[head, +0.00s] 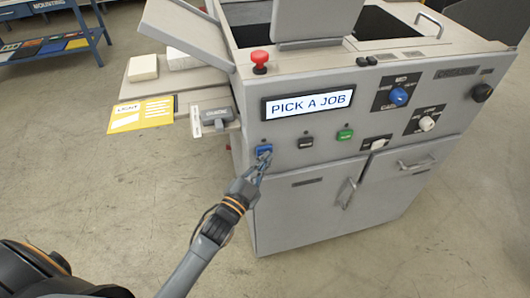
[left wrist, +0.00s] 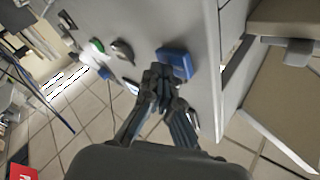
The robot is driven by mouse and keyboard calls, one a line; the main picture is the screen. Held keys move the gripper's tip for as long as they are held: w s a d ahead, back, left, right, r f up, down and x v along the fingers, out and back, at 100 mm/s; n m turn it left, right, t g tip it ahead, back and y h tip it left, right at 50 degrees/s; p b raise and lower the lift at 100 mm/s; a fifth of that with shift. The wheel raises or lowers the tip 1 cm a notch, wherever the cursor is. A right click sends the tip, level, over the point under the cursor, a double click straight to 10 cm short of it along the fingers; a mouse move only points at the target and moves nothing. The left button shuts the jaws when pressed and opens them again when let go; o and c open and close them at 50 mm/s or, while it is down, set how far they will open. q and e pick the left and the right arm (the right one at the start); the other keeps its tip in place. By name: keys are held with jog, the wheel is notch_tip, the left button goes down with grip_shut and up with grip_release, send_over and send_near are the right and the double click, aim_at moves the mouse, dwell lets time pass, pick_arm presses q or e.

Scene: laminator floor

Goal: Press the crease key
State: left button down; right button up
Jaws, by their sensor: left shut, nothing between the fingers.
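The grey laminator (head: 290,200) has a row of keys under its display: a blue key (head: 265,150), a black key (head: 306,142) and a green key (head: 345,134). Their labels are too small to read, so I cannot tell which is the crease key. My left gripper (head: 265,161) is shut and empty, its tips at the lower edge of the blue key. In the left wrist view the closed fingertips (left wrist: 160,73) are right beside the blue key (left wrist: 177,62); I cannot tell whether they touch it. My right gripper is not in view.
The display (head: 308,103) reads "PICK A JOB". A red mushroom button (head: 260,60) stands on top. A blue knob (head: 398,96) and a white knob (head: 427,124) are at right. A side shelf (head: 130,90) with a yellow card (head: 142,114) juts left. Floor in front is clear.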

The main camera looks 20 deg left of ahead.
pick_arm(q)
jog(key=shift+w+a, duration=0.1)
dwell(0.4)
jog(key=shift+s+d, duration=0.45)
jog(key=shift+s, duration=0.2)
jog(key=s+d+p, duration=0.1)
jog(key=s, duration=0.1)
jog(key=s+d, duration=0.2)
jog(key=s, duration=0.1)
jog(key=shift+d+p, duration=0.2)
jog(key=shift+p, duration=0.15)
